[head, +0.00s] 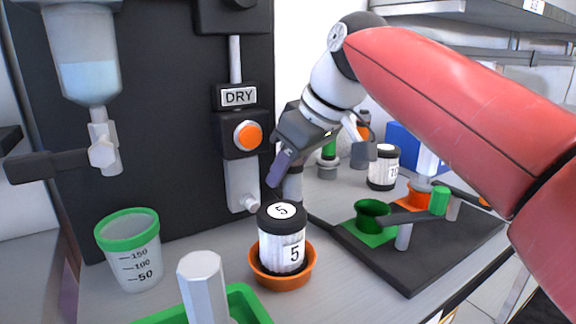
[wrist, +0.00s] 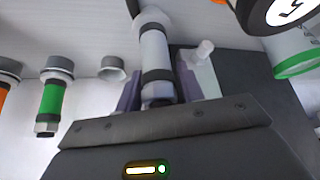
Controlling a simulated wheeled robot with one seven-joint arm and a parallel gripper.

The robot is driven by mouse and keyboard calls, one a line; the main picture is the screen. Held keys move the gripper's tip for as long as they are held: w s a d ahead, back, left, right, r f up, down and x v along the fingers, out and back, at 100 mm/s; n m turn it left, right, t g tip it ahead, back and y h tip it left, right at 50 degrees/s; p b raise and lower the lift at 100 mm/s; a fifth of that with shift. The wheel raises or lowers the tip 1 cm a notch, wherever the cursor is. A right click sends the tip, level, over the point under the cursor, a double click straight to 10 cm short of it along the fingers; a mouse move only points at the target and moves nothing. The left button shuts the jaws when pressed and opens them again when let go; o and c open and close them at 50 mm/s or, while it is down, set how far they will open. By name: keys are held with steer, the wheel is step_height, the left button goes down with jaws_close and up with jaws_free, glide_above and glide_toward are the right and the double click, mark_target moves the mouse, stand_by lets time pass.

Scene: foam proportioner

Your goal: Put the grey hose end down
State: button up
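The grey hose end (wrist: 155,55) is a pale grey tube with dark bands and a hexagonal end. In the wrist view it lies between the two purple fingers of my gripper (wrist: 158,92), which look shut on it. In the head view my gripper (head: 285,165) points down in front of the dark panel, and the grey hose end (head: 293,186) shows just below it, behind the jar marked 5. An empty grey ring holder (wrist: 112,68) is beside the hose end in the wrist view. I cannot tell whether the hose end's lower tip touches anything.
A green hose end (wrist: 50,100) stands in a grey holder beside an orange one (wrist: 4,92). The jar marked 5 (head: 282,245) sits in an orange dish (head: 268,279). A green-rimmed cup (head: 130,255) stands left. A dark board (head: 410,270) lies right.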

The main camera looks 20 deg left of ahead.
steer(key=shift+o, duration=1.1)
